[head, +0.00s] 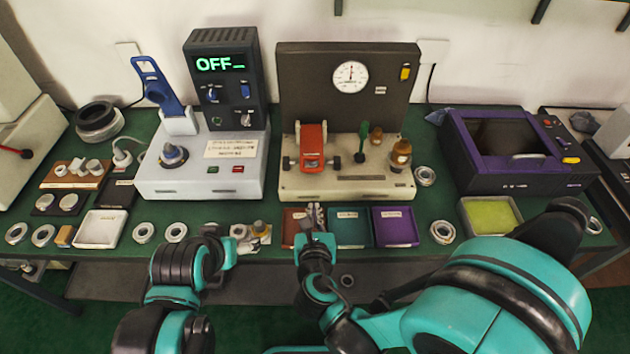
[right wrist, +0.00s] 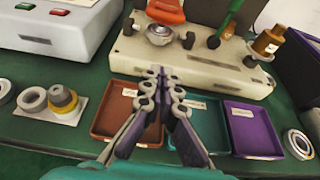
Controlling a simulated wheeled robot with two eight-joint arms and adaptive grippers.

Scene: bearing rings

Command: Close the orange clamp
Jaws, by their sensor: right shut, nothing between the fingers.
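The orange clamp (head: 312,143) is on the beige base of the test stand (head: 345,188), below the dial gauge. Its lower part shows at the top edge of the right wrist view (right wrist: 166,10), raised above a round metal seat (right wrist: 158,36). My right gripper (head: 314,208) is shut and empty over the small trays, in front of the stand and apart from the clamp. Its closed fingers (right wrist: 160,78) point toward the stand in the right wrist view. My left arm shows at lower left in the head view, but I cannot make out its gripper.
Red (head: 294,232), teal (head: 349,230) and purple (head: 395,226) trays line the table front. A grey control box (head: 205,170) stands left of the stand, a purple-framed machine (head: 515,150) to its right. Brass fittings (head: 401,155) and a green-handled part (head: 362,140) rise beside the clamp.

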